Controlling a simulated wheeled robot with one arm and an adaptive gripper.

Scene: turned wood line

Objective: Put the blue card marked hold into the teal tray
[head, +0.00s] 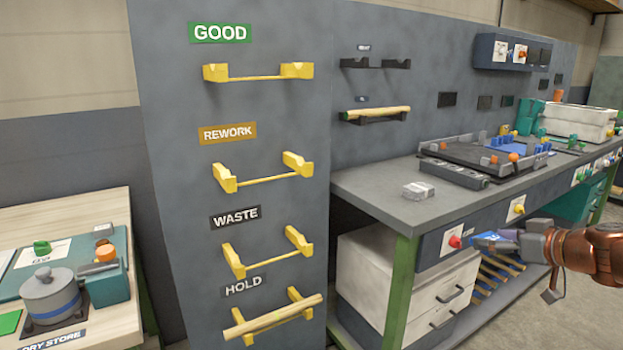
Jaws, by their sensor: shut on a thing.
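My gripper (512,240) is at the right, in front of the long workbench, and is shut on a small blue piece (487,239). The piece looks like the blue card, seen nearly edge-on; its marking is too small to read. A teal, tray-like base (118,284) lies on the wooden table at the far left, well away from my gripper. A teal box (573,206) sits under the workbench at the right, behind my arm. I cannot tell which of these is the teal tray.
A grey panel (171,180) with yellow racks labelled GOOD, REWORK, WASTE and HOLD stands between table and bench. A wooden rod (273,318) lies on the HOLD rack. A grey pot (48,297) stands on the left table. The workbench (375,190) has clear room at its left end.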

